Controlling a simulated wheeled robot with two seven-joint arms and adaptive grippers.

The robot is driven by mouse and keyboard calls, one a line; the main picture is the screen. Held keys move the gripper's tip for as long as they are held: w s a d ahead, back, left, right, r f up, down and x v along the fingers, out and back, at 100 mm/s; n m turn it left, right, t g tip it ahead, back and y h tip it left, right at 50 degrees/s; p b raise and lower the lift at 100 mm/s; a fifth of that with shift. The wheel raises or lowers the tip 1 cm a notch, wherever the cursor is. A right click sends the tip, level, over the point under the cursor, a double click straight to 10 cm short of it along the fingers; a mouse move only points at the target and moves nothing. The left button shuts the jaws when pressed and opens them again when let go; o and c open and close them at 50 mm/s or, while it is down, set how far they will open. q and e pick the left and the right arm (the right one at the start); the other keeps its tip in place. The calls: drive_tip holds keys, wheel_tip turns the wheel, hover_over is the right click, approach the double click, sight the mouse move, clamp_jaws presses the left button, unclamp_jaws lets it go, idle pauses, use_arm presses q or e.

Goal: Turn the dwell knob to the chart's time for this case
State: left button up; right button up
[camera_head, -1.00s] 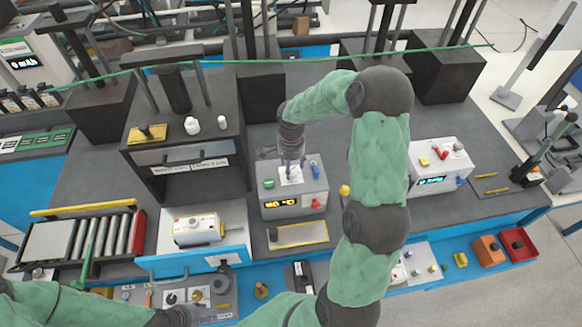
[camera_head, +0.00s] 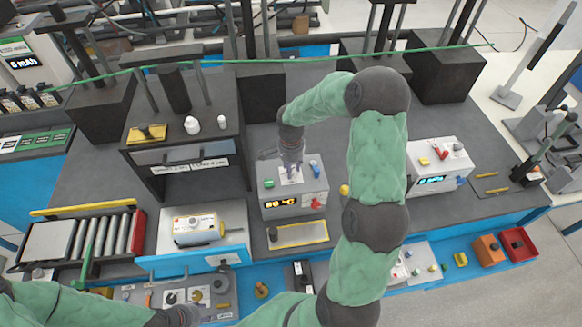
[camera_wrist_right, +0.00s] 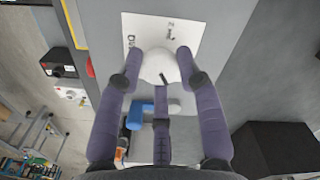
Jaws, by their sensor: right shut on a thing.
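The dwell control box (camera_head: 312,196) stands mid-bench in the head view, with a lit orange display that seems to read 80 °C. On its top are a white plate, a green button and blue and red levers. My right gripper (camera_head: 291,168) points down onto the white plate. In the right wrist view its purple fingers (camera_wrist_right: 161,66) are closed around a pale round knob (camera_wrist_right: 158,64) on that plate, whose lettering is partly covered. The knob's pointer setting cannot be read. My left gripper (camera_head: 188,314) is low at the lower left edge, its fingers not clear.
A second control box (camera_head: 440,165) with a blue display stands to the right. A white device (camera_head: 195,229) lies left of the dwell box, with a roller conveyor (camera_head: 90,238) further left. A yellow-edged tray (camera_head: 298,236) lies in front. A green cable crosses behind.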

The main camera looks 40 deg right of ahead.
use_arm(q)
drive_tip(key=shift+f, duration=0.1)
drive_tip(key=shift+f+b, duration=0.35)
drive_tip(key=shift+b, duration=0.05)
use_arm(e)
drive_tip(key=shift+n, duration=1.2)
use_arm(q)
drive_tip(key=shift+f, duration=0.25)
use_arm(e)
drive_tip(key=n, duration=0.2)
drive_tip(key=shift+n, duration=0.3)
use_arm(q)
drive_tip(key=shift+f+b, duration=0.1)
drive_tip(key=shift+b, duration=0.25)
use_arm(e)
drive_tip(key=n, duration=0.3)
drive_tip(key=shift+n, duration=1.7)
drive_tip(key=o, duration=1.1)
drive_tip(key=shift+o, duration=0.2)
